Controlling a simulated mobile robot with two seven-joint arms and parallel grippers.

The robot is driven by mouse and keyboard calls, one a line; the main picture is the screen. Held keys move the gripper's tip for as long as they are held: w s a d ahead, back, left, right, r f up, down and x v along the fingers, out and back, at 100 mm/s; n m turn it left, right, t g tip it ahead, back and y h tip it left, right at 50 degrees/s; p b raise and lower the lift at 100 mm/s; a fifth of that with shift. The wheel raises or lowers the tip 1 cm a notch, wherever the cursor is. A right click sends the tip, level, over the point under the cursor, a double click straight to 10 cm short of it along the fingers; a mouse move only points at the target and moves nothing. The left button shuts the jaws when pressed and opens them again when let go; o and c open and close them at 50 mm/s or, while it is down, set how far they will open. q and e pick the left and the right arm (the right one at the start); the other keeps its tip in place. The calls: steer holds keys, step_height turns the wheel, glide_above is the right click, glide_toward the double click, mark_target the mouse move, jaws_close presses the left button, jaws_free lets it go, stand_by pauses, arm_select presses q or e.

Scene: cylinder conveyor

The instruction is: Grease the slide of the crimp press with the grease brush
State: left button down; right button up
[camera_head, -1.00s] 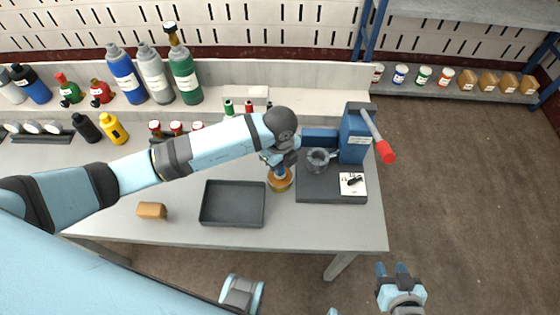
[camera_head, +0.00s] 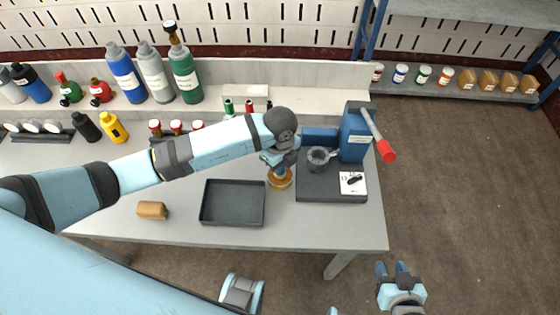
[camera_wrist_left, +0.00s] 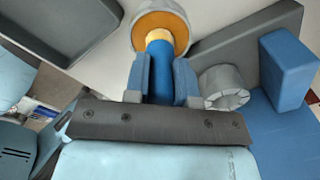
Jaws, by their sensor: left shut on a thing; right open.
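My left gripper (camera_wrist_left: 163,80) is shut on the blue handle of the grease brush (camera_wrist_left: 159,62). The brush points into the round grease pot (camera_wrist_left: 138,34), which has orange grease inside; its bristles are hidden. In the head view my left gripper (camera_head: 279,163) is just above the pot (camera_head: 281,183), left of the press base. The crimp press (camera_head: 355,135) is blue, on a dark base plate (camera_head: 330,193), with a red-tipped lever and a grey ring-shaped part in front. Which part is its slide is not clear. My right gripper (camera_head: 394,274) is open and empty, beyond the table's front edge.
An empty dark tray (camera_head: 232,222) lies left of the pot, and a small brown block (camera_head: 152,210) farther left. A card (camera_head: 352,183) lies on the press base. Several bottles stand along the back. The front table strip is clear.

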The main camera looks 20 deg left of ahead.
stand_by(0.6)
arm_select(q)
step_height(320, 180, up, 7)
steer(key=p, duration=0.5)
steer(key=shift+p, duration=0.4)
stand_by(0.5)
steer(key=shift+a+r+m, duration=0.3)
steer(key=shift+r+m, duration=0.15)
steer(key=shift+m, duration=0.65)
steer(key=a+r+n+p, duration=0.2)
steer(key=a+r+n, duration=0.2)
steer(key=r+n, duration=0.5)
steer(key=s+a+r+n+p, duration=0.1)
steer(key=a+r+n, duration=0.4)
steer(key=n, duration=1.2)
step_height(320, 180, up, 4)
steer(key=shift+s+a+r+p, duration=0.15)
steer(key=shift+s+r+p, duration=0.1)
steer(key=shift+p, duration=0.4)
